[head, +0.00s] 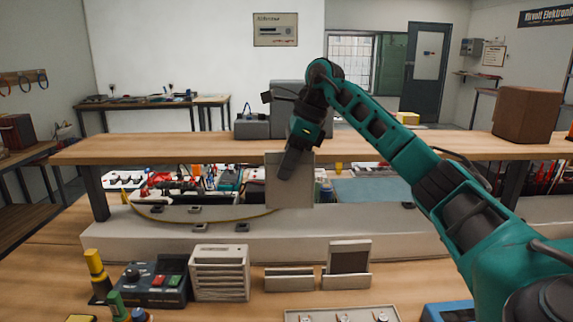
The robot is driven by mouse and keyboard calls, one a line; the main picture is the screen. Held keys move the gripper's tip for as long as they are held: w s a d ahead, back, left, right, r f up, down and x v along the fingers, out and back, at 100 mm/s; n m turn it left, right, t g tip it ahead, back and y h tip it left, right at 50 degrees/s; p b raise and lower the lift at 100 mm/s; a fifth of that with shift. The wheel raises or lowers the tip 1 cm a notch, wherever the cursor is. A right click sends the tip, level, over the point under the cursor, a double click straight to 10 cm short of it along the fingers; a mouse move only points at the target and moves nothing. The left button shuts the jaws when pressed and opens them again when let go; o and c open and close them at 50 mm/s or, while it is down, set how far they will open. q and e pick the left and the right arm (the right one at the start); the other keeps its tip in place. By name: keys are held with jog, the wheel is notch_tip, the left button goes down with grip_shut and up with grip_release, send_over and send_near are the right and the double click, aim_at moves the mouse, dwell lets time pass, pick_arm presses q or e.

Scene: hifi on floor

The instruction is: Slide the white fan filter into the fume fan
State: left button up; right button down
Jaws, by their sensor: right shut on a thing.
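The white fan filter (301,191) is a flat pale square panel, held upright above the bench in front of the raised shelf. My right gripper (288,166) is shut on it, and the dark fingers cover part of its face. The white slatted box (220,272), which looks like the fume fan, stands on the bench to the lower left, apart from the filter. Its slot cannot be made out. My left gripper is out of view.
A low pale holder (289,279) stands empty right of the box. Another holder (347,281) carries a dark panel (348,258). A control box (153,282) with coloured buttons stands left of the box. The wooden shelf (190,148) crosses behind the filter.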

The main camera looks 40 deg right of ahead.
aim_at(283, 151)
jog(key=shift+r+p, duration=0.5)
jog(key=shift+r, duration=0.7)
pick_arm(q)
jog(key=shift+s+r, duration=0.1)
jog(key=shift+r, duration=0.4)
pick_arm(e)
jog(key=shift+r, duration=1.1)
